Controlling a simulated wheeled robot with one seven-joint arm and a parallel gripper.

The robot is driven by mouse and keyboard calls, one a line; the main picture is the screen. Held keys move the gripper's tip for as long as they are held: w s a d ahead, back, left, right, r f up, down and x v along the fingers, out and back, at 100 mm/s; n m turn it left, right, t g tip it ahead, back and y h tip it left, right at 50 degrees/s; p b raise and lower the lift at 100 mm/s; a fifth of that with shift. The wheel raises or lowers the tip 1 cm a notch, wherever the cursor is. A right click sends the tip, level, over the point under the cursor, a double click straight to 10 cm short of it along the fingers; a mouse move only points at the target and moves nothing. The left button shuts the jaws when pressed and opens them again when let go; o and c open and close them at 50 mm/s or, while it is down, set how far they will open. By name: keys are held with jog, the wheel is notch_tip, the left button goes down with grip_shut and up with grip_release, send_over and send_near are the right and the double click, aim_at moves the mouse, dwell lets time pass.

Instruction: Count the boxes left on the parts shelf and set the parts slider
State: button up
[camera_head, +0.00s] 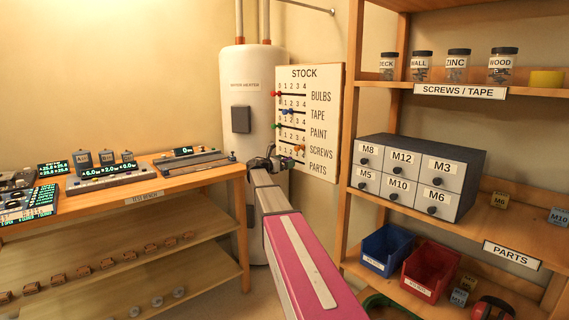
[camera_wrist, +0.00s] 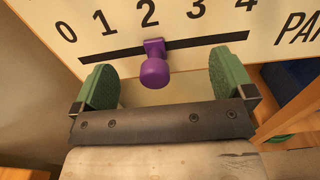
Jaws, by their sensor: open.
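The STOCK board (camera_head: 330,120) hangs on the wall with a numbered slot per row. In the wrist view the purple slider knob (camera_wrist: 154,72) sits just under the 2, in the row whose label starts "PA". My gripper (camera_wrist: 164,85) is open, its green pads apart on either side of the knob and not touching it. In the head view my gripper (camera_head: 268,163) is at the board's lower left and hides that knob. The parts shelf (camera_head: 468,228), labelled PARTS, shows a tan M6 box (camera_head: 499,200) and a blue-grey M10 box (camera_head: 559,217); the shelf runs out of frame at right.
A grey drawer unit (camera_head: 425,175) stands on the parts shelf. Below are a blue bin (camera_head: 387,249), a red bin (camera_head: 431,270) and small boxes (camera_head: 459,297). A test bench (camera_head: 150,190) is at left, a water heater (camera_head: 250,85) behind. Red, blue, green and orange knobs sit on the upper rows.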

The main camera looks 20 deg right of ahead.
jog(key=shift+a, duration=0.2)
jog(key=v, duration=0.9)
dwell(0.6)
jog(key=shift+d, duration=0.15)
jog(key=s+a+f+m+g+y, duration=0.2)
jog(key=s+f+m+y, duration=0.25)
jog(key=s+f, duration=0.55)
jog(key=s+a+f+m+g+y, duration=0.1)
jog(key=s+a+f+m+y, duration=0.3)
jog(key=s+f, duration=0.6)
jog(key=s+a+f+m+g+y, duration=0.1)
jog(key=s+a+f+m+y, duration=0.3)
jog(key=s, duration=0.6)
jog(key=s+a+f+m+g+y, duration=0.2)
jog(key=s+a+f+m+y, duration=0.2)
jog(key=s+f+m, duration=0.5)
jog(key=shift+s+a+f, duration=0.55)
jog(key=shift+a+f, duration=0.15)
jog(key=shift+a, duration=0.25)
